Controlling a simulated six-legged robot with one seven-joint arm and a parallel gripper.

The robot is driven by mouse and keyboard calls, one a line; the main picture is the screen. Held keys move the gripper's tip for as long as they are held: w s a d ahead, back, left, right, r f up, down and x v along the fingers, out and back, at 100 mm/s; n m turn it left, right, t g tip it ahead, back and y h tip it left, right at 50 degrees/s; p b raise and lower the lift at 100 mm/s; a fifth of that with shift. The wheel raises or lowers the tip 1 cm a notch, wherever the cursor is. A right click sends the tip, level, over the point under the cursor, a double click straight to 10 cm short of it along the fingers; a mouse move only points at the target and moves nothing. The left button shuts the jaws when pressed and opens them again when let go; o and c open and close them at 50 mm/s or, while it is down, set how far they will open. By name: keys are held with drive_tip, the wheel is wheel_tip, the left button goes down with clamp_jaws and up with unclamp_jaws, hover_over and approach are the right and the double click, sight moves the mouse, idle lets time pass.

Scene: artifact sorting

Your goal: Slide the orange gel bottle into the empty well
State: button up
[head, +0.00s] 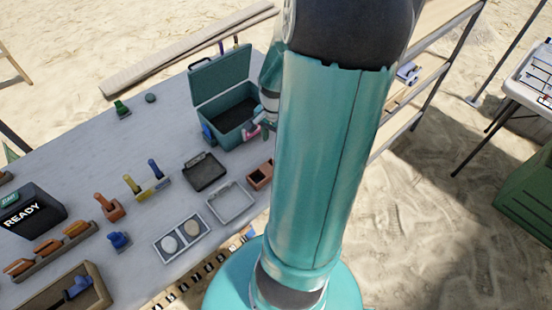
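I cannot single out an orange gel bottle with certainty. An upright orange-handled piece (108,206) stands at the left of the table, and orange pieces (47,246) lie in a long holder at the lower left. A small brown box (259,176) with an open top sits at the table's right edge, partly behind my arm; whether it holds the empty well is unclear. My gripper (256,128) is at the right side of the open teal case (222,75), mostly hidden by my arm. A small pink thing (251,132) shows beside it; I cannot tell whether it is gripped.
The grey table (160,120) also holds a dark tray (205,172), an empty light tray (231,204), a two-part tray with round stones (182,238), blue and yellow handled tools (146,186) and a black READY box (30,212). Shelving (415,85) stands behind my arm at right.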

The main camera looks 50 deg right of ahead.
drive_tip(key=shift+s+f, duration=0.15)
drive_tip(key=shift+f, duration=1.6)
drive_tip(key=shift+s+f, duration=0.1)
drive_tip(key=shift+f, duration=1.65)
drive_tip(key=c, duration=1.1)
